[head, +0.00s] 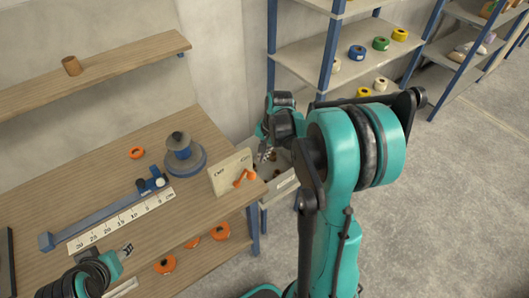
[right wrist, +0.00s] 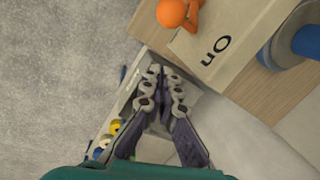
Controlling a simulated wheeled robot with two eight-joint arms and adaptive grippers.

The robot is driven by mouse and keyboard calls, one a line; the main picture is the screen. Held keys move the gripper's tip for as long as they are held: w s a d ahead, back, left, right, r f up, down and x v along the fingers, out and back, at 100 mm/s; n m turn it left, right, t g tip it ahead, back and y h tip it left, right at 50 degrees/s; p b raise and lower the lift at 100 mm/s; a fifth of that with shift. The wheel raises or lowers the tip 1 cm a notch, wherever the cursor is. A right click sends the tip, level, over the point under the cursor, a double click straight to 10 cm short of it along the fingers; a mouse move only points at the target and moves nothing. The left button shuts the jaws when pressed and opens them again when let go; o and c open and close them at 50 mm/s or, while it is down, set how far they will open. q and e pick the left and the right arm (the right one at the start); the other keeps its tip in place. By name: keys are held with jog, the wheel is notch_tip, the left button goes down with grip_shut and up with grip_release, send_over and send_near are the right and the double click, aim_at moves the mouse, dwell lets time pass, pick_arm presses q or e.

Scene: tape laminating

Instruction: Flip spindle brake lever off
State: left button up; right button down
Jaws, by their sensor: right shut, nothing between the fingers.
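The brake panel (head: 224,179) is an upright beige plate at the table's right end, with lettering at both sides; the right-hand word looks like "ON". Its orange lever (head: 240,182) leans to the right, toward that word. The blue-grey spindle (head: 184,158) stands left of the panel. My right gripper (head: 264,156) is shut and empty, just beyond the panel's right edge. In the right wrist view the gripper (right wrist: 163,70) is apart from the panel (right wrist: 222,42) and the orange lever knob (right wrist: 172,12). My left gripper (head: 127,248) is over the table's front; its finger opening is unclear.
A blue bar (head: 95,221) and a white ruler (head: 120,219) lie on the table. An orange ring (head: 137,152) lies near the spindle. A bin (head: 280,184) is beside the table's right end. Shelves (head: 315,55) with tape rolls stand behind.

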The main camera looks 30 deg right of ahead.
jog(key=a+f, duration=0.1)
jog(key=a, duration=0.1)
jog(key=s+a+f+b, duration=0.1)
jog(key=shift+s+a+f, duration=0.1)
jog(key=shift+s+a, duration=0.1)
jog(key=shift+a, duration=0.15)
jog(key=shift+a, duration=0.1)
dwell(0.3)
jog(key=shift+a+r+h, duration=0.2)
jog(key=shift+r+h, duration=0.05)
jog(key=shift+h, duration=0.15)
